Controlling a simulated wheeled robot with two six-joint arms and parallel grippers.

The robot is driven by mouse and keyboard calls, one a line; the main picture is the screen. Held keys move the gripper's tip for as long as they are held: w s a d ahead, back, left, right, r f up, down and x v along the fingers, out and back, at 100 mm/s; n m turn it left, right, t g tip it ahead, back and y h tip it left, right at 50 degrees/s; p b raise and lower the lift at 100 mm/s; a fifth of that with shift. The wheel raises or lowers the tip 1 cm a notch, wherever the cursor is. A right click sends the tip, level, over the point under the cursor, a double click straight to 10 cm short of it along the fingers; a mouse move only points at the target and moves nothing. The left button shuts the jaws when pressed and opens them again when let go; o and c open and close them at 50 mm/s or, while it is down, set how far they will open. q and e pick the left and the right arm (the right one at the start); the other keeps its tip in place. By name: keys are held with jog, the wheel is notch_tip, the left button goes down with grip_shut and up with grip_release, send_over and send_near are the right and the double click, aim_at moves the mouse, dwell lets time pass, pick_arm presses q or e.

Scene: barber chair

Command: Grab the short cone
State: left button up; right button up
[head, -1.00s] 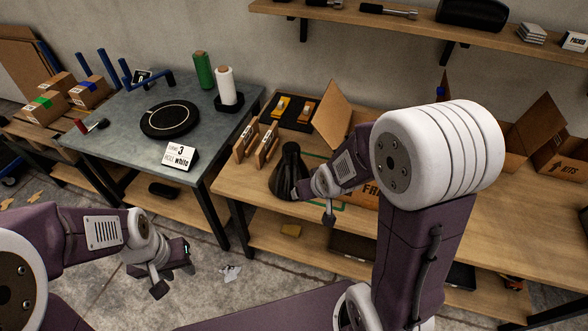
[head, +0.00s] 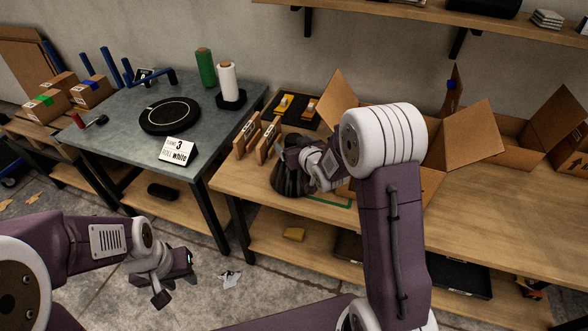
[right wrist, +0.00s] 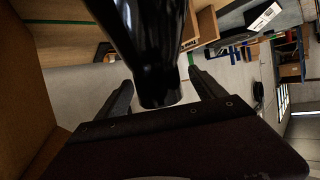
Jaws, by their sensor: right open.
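A glossy black cone (head: 284,184) stands on the wooden table, with its wide base down. My right gripper (head: 294,158) is at its upper part and hides most of its top in the head view. In the right wrist view the cone (right wrist: 155,50) lies between the two spread fingers of the right gripper (right wrist: 163,92), its narrow rounded end towards the palm. Gaps show on both sides, so the fingers appear not to touch it. My left gripper (head: 172,270) hangs low at the left, above the floor; its fingers are too unclear to judge.
Wooden holders (head: 258,138) stand just left of the cone, and a black tray (head: 290,108) lies behind. An open cardboard box (head: 425,185) is close on the right, partly behind my right arm. A grey table (head: 120,126) with rolls and a black disc stands left.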

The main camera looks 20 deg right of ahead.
jog(key=x, duration=0.3)
jog(key=shift+f, duration=0.1)
jog(key=shift+s, duration=0.1)
jog(key=shift+c, duration=0.6)
grip_shut()
jog(key=shift+r, duration=0.2)
